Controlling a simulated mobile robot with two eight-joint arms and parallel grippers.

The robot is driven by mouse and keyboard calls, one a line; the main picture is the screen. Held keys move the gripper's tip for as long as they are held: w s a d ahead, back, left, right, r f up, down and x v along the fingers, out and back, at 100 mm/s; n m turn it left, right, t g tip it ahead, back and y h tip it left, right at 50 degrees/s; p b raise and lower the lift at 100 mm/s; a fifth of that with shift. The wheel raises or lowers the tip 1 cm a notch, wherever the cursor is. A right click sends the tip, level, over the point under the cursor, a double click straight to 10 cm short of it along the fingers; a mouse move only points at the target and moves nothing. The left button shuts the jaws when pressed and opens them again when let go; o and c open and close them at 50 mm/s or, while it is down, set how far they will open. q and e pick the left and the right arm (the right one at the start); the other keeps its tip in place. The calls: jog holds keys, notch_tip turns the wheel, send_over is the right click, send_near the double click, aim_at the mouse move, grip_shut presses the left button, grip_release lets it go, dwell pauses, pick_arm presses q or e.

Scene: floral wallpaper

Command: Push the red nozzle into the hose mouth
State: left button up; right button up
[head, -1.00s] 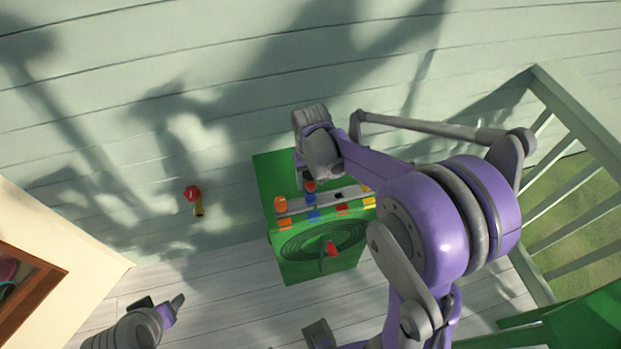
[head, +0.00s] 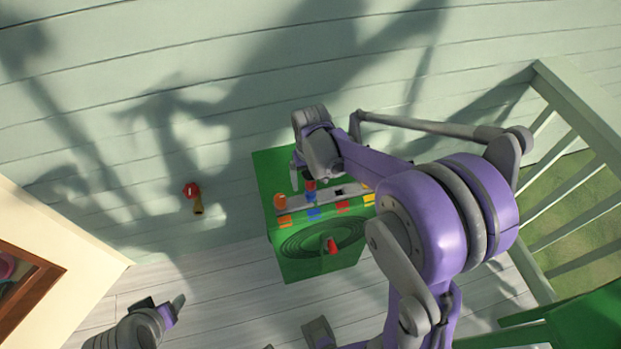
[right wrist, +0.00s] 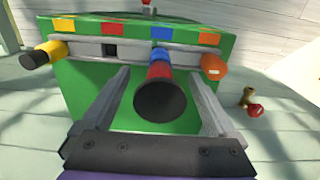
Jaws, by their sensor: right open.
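A red-bodied nozzle with a blue collar and flared black end (right wrist: 160,92) sticks out from the rail under the blue tag. My right gripper (right wrist: 160,76) is open, one finger on each side of it, with visible gaps. In the head view, my right gripper (head: 304,181) is over the green box's back left, partly hidden by its wrist. The coiled hose (head: 290,245) lies on the green box (head: 318,268). A red piece (head: 331,246) stands on it; whether it is a nozzle in the hose mouth is unclear. My left gripper (head: 162,303) is at the lower left, away from the box.
The rail also holds a yellow nozzle (right wrist: 48,52) and an orange one (right wrist: 213,68). A dark square hole (right wrist: 109,50) shows under the red tag. A red-handled brass tap (head: 194,195) is on the wall. A railing (head: 560,110) stands at the right.

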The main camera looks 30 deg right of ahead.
notch_tip(320, 180, up, 11)
jog(key=shift+f+p, duration=0.1)
jog(key=shift+p, duration=0.35)
dwell(0.5)
jog(key=s+a+f+n+t, duration=0.1)
jog(key=s+a+t, duration=0.1)
jog(key=s, duration=0.5)
jog(key=s+a+f+n+t, duration=0.1)
jog(key=s+a+t, duration=0.2)
jog(key=s, duration=0.5)
jog(key=shift+s+a+f+n+p, duration=0.3)
jog(key=shift+a, duration=0.6)
